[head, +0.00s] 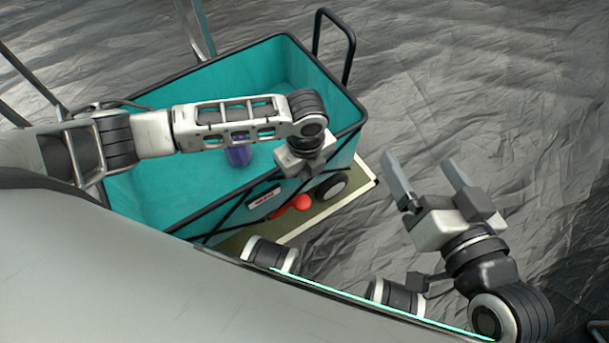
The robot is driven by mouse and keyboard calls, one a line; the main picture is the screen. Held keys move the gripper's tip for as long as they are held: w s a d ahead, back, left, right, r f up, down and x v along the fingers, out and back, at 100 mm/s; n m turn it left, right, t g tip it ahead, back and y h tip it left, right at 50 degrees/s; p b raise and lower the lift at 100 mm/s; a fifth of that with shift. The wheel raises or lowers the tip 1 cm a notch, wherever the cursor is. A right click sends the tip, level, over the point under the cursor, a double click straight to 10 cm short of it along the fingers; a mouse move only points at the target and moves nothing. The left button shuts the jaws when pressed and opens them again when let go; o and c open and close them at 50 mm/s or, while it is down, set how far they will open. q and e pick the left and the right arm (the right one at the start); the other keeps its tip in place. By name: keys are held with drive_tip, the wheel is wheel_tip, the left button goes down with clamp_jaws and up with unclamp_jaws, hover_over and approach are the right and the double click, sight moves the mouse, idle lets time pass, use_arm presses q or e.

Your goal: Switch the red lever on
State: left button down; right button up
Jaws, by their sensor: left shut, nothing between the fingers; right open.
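The red lever (302,202) has a round red knob and lies low beside the front side of a teal cart, on or just above an olive board with a pale edge (345,205). Its red arm runs down to the left of the knob, and part of it is hard to make out. My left gripper (304,168) is shut and empty, pointing down over the cart's near right rim. In the picture it is just above the knob, apart from it. My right gripper (425,178) is open and empty, to the right of the board over the grey floor.
The teal cart (318,75) with black rim bars and a black handle (349,45) stands under my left arm. A purple item (238,156) is inside it.

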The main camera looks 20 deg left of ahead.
use_arm(q)
drive_tip(key=b, duration=0.4)
hover_over(304, 199)
wheel_tip(304, 199, down, 8)
drive_tip(key=shift+f, duration=0.15)
wheel_tip(304, 199, down, 3)
drive_tip(key=shift+r+b, duration=0.1)
drive_tip(key=shift+b, duration=0.75)
drive_tip(key=shift+f, duration=0.4)
use_arm(e)
wheel_tip(304, 199, up, 7)
drive_tip(key=w+n+t+y, duration=0.2)
drive_tip(key=t+y, duration=0.1)
drive_tip(key=t, duration=0.1)
drive_tip(key=shift+w+t, duration=0.3)
